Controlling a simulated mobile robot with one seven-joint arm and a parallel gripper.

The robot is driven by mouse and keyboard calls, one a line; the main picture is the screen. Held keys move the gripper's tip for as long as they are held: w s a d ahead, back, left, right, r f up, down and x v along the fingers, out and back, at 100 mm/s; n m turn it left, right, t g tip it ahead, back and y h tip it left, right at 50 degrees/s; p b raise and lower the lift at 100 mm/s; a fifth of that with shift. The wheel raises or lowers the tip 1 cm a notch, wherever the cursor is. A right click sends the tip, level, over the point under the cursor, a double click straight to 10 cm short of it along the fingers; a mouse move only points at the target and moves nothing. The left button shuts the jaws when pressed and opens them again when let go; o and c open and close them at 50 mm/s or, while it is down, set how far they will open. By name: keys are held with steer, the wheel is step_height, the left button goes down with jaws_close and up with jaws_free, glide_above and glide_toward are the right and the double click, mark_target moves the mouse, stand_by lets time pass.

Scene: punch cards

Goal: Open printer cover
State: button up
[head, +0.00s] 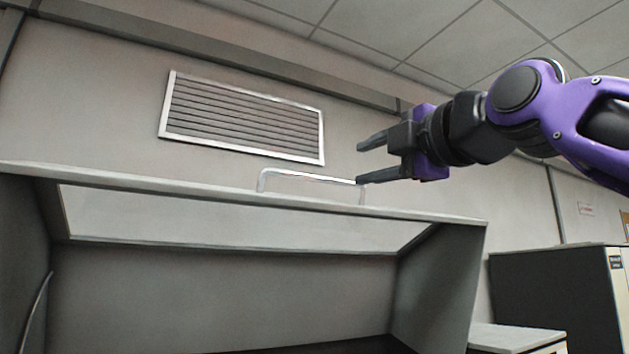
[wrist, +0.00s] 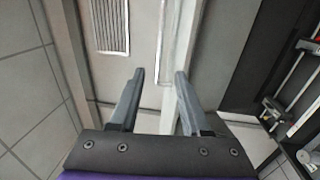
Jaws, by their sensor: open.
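The printer cover (head: 230,222) is a light grey panel with a pale bar handle (head: 310,177) along its top edge. In the head view it appears raised and tilted, with the open inside of the grey housing below it. My gripper (head: 366,159) is at the handle's right end, fingers pointing left and spread apart. The lower finger overlaps the handle's right end in the picture; I cannot tell if they touch. In the wrist view, my gripper (wrist: 158,76) is open, and the pale handle (wrist: 162,35) runs up from between the fingertips, beside the cover's edge.
A wall vent (head: 243,117) is behind the cover; it also shows in the wrist view (wrist: 112,22). A dark cabinet (head: 550,290) stands at the right. Dark space with mechanical parts (wrist: 285,95) lies right in the wrist view. The space above the handle is clear.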

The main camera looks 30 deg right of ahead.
mark_target(315, 177)
steer(key=w+p, duration=0.1)
steer(key=w, duration=0.4)
steer(key=w+r+p, duration=0.1)
steer(key=w, duration=0.4)
steer(key=w+r+p, duration=0.1)
steer(key=w, duration=0.4)
steer(key=shift+w+a, duration=0.3)
steer(key=shift+a, duration=0.1)
steer(key=shift+w+p, duration=0.45)
steer(key=shift+w, duration=0.35)
steer(key=shift+d, duration=0.1)
jaws_close()
